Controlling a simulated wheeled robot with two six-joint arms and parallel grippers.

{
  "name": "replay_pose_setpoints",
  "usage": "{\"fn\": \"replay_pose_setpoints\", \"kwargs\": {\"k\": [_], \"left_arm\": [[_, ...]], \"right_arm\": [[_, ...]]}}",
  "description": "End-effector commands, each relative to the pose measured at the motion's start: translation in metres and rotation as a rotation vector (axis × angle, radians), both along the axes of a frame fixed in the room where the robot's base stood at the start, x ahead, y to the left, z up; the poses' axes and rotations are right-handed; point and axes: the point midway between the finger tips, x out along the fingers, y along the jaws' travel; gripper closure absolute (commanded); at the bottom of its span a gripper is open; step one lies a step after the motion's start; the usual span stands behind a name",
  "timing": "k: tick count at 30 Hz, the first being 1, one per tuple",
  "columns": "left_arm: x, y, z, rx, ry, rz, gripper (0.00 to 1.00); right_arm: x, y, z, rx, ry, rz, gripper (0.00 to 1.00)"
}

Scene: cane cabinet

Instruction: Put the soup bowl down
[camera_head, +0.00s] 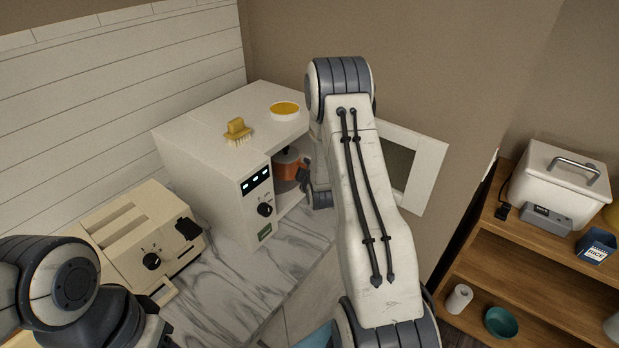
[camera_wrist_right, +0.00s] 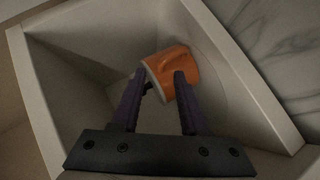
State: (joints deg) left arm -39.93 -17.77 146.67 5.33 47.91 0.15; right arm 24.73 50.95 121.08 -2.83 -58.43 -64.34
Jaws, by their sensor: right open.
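An orange bowl (camera_head: 287,168) stands inside the open white microwave (camera_head: 215,190), and I take it for the soup bowl. In the right wrist view, the orange bowl (camera_wrist_right: 178,66) has a pale rim and a raised handle-like part, and appears tilted. My right gripper (camera_wrist_right: 162,82) reaches into the microwave, open, with its fingertips at the bowl's near edge. I cannot tell whether they touch it. In the head view, my right arm hides most of that gripper. My left arm is at the lower left, and its fingers are out of the picture.
A yellow-topped dish (camera_head: 284,107) and a brush (camera_head: 238,131) are on the microwave. Its open door (camera_head: 425,170) stands behind my right arm. A cream toaster (camera_head: 140,240) is on the marble counter (camera_head: 240,285). A wooden shelf (camera_head: 500,250) stands at right.

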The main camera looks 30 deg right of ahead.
Motion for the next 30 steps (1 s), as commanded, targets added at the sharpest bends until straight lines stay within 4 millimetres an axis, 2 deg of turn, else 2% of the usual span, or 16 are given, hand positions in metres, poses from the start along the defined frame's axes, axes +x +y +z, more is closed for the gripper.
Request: {"fn": "replay_pose_setpoints", "kwargs": {"k": [1, 3, 12, 18, 30], "left_arm": [[0.000, 0.000, -0.009, 0.001, 0.001, 0.000, 0.50], [0.000, 0.000, -0.015, 0.001, 0.001, -0.001, 0.50], [0.000, 0.000, -0.031, 0.001, 0.001, -0.002, 0.50], [0.000, 0.000, -0.033, 0.000, 0.000, -0.002, 0.50], [0.000, 0.000, -0.033, 0.000, 0.000, -0.002, 0.50]], "right_arm": [[-0.009, 0.003, 0.001, 0.000, -0.001, 0.000, 0.56], [-0.022, 0.009, 0.007, -0.001, -0.003, 0.000, 0.56], [-0.066, 0.026, 0.030, -0.001, -0.002, 0.000, 0.56], [-0.075, 0.030, 0.035, 0.000, -0.001, 0.000, 0.56], [-0.075, 0.030, 0.035, 0.000, 0.000, 0.000, 0.56]]}}
